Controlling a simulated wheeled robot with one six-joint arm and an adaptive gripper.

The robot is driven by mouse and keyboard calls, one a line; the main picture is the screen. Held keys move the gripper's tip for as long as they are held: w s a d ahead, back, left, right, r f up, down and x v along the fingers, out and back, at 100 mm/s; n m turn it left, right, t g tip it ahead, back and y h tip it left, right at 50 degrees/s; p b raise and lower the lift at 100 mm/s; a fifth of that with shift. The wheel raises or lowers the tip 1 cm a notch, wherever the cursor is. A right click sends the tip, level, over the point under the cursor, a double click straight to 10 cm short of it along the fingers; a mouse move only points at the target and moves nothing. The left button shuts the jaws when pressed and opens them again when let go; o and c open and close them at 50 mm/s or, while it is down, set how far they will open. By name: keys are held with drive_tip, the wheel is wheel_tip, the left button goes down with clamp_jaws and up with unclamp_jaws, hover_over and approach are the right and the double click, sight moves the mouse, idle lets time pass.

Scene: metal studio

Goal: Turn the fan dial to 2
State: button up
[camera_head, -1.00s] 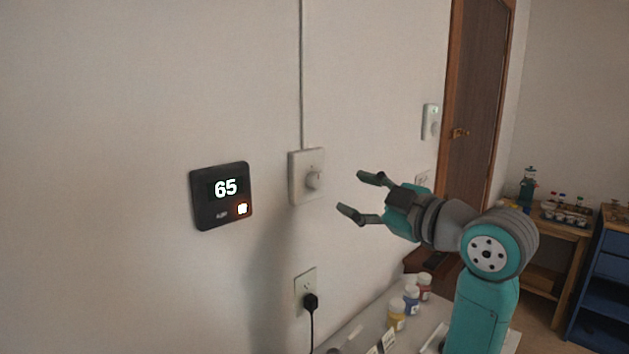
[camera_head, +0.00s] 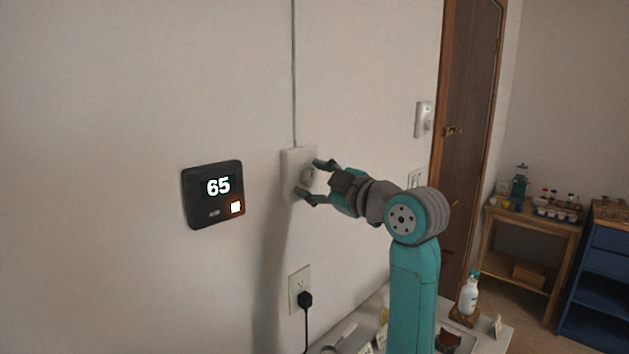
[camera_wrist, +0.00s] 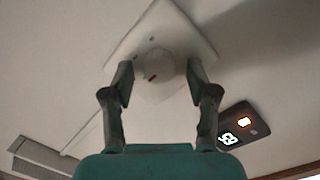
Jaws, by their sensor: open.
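The fan dial (camera_wrist: 158,64) is a round white knob with a dark mark on its rim, on a white wall plate (camera_wrist: 190,42). In the head view the plate (camera_head: 289,160) is on the wall right of the thermostat, and the dial (camera_head: 308,174) shows partly behind my gripper. My gripper (camera_head: 312,181) is open at the plate, one finger above and one below the dial. In the wrist view the fingertips of my gripper (camera_wrist: 160,72) stand on either side of the dial, with gaps showing. The number the dial points to is too small to read.
A black thermostat (camera_head: 213,195) reading 65 is on the wall to the left. An outlet (camera_head: 299,285) with a black plug is below. Another wall device (camera_head: 423,120) is near the brown door (camera_head: 468,130). A table with small items stands below my arm.

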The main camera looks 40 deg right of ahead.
clamp_jaws()
drive_tip(key=shift+m, duration=0.3)
drive_tip(key=m, duration=0.5)
drive_tip(key=shift+d+g, duration=0.1)
drive_tip(key=shift+g, duration=0.3)
drive_tip(key=m, duration=0.5)
drive_tip(key=shift+d+r+m+y, duration=0.1)
drive_tip(key=shift+m+y, duration=0.2)
unclamp_jaws()
